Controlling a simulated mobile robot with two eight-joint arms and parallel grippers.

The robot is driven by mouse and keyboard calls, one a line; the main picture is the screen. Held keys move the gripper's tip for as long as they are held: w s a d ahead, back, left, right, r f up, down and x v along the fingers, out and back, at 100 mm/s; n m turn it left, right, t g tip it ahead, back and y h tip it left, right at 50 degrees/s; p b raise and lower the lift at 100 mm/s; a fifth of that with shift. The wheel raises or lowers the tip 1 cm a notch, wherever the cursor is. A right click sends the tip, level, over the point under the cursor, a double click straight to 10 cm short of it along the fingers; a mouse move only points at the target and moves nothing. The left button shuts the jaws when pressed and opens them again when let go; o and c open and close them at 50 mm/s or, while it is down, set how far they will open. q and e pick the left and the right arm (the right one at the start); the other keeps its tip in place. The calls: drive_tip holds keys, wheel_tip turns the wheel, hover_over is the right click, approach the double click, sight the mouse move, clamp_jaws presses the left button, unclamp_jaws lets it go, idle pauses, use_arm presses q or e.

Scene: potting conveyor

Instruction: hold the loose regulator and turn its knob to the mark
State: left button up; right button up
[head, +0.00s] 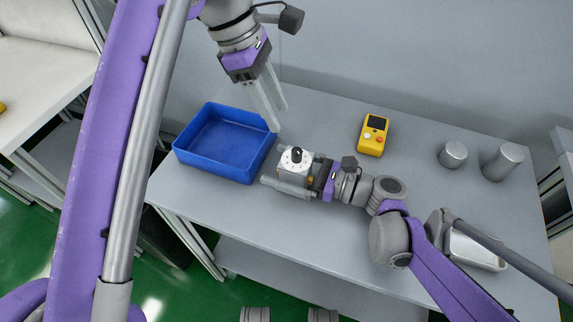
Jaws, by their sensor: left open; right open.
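The regulator is a pale box (297,176) with a white round dial on top and a black knob (297,153) at the dial's centre. It sits on the grey table, right of the blue bin. My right gripper (272,165) reaches in from the right, low over the table, with its fingers along the regulator's near and far sides. It is open; the far finger is mostly hidden, and I cannot tell whether either finger touches. My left gripper (279,117) is open and empty, pointing down above the bin's right side, up and left of the knob. The mark is too small to make out.
A blue bin (213,172) stands left of the regulator. A yellow handheld meter (373,135) lies behind it to the right. Two grey cylinders (453,155) (502,162) stand at the far right. A metal tray (475,252) lies near my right arm. The table's back middle is clear.

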clamp_jaws()
use_arm(q)
drive_tip(key=shift+o, duration=0.6)
wheel_tip(320, 180, up, 2)
drive_tip(key=r+m+y, duration=0.1)
drive_tip(key=m+y, duration=0.3)
drive_tip(key=m, duration=0.8)
hover_over(297, 150)
drive_tip(key=shift+t, duration=0.3)
wheel_tip(297, 150, down, 12)
drive_tip(key=shift+f, duration=0.2)
drive_tip(key=shift+c, duration=0.3)
clamp_jaws()
